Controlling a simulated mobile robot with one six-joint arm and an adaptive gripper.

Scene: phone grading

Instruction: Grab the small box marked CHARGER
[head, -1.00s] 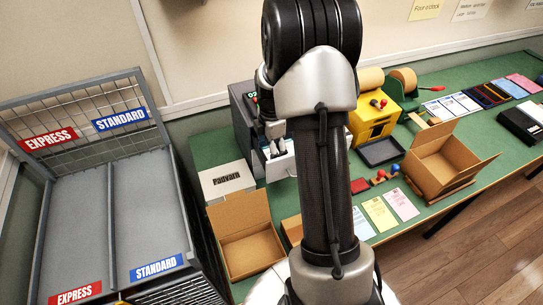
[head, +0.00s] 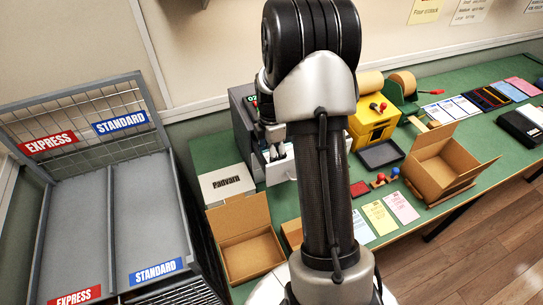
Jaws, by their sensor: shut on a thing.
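My gripper (head: 274,153) is left of my forearm, low over a white open-topped bin (head: 281,173) in front of a dark grey machine. Its fingers point down into the bin's top. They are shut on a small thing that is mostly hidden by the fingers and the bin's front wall. I cannot read the word CHARGER on any box in this view. A white box marked Padvarn (head: 227,185) lies just left of the bin.
Open cardboard boxes stand at the front left (head: 245,240) and right (head: 445,165) of the green bench. A yellow machine (head: 372,125) and dark tray (head: 381,154) are right of my arm. A grey EXPRESS and STANDARD rack (head: 110,235) stands left.

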